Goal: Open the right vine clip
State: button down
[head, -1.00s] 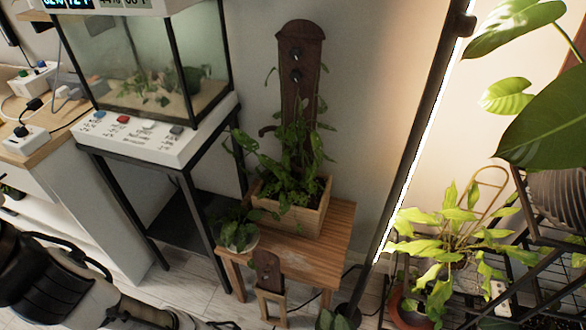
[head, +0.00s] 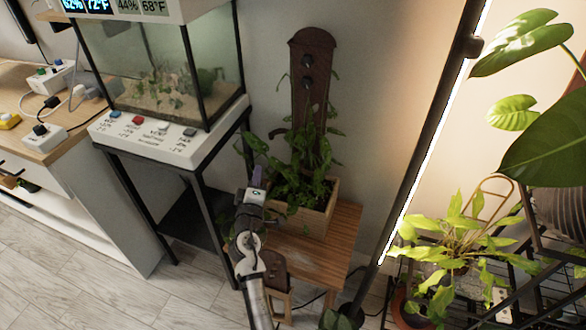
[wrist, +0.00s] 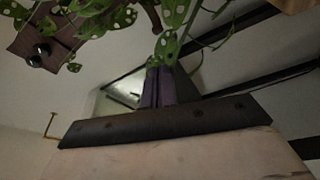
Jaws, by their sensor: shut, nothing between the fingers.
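A dark brown upright board (head: 308,100) rises from a wooden planter box (head: 312,222) full of vine leaves. Two dark round knobs (head: 307,70) sit one above the other near its top; they show at the upper left in the wrist view (wrist: 40,52). A brown curved piece sticks out at the board's left side (head: 277,134). I cannot make out which part is the right vine clip; leaves may hide it. My gripper (head: 258,174), with purple fingers, is left of the plant. In the wrist view my gripper (wrist: 158,88) is shut and empty, just below spotted leaves (wrist: 168,45).
The planter stands on a small wooden bench (head: 338,240). A glass terrarium (head: 165,75) on a black stand is to the left. A bright lamp pole (head: 425,130) stands right of the bench, with leafy plants (head: 455,235) beyond it. The floor at lower left is clear.

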jog(key=d+f+g+h, duration=0.1)
jog(key=d+f+h, duration=0.1)
jog(key=d+f, duration=0.3)
jog(key=shift+s+n, duration=0.3)
jog(key=shift+s, duration=0.15)
jog(key=shift+a, duration=0.1)
jog(key=w+d, duration=0.1)
jog(key=w, duration=0.1)
jog(key=w+d+p, duration=0.1)
jog(key=w+d, duration=0.1)
jog(key=w, duration=0.1)
jog(key=w+d+p, duration=0.1)
jog(key=w, duration=0.2)
jog(key=shift+w+d+r, duration=0.1)
jog(key=shift+w+d, duration=0.05)
jog(key=shift+d, duration=0.15)
jog(key=shift+s+d+p, duration=0.3)
jog(key=shift+d+p, duration=0.05)
jog(key=shift+d, duration=0.1)
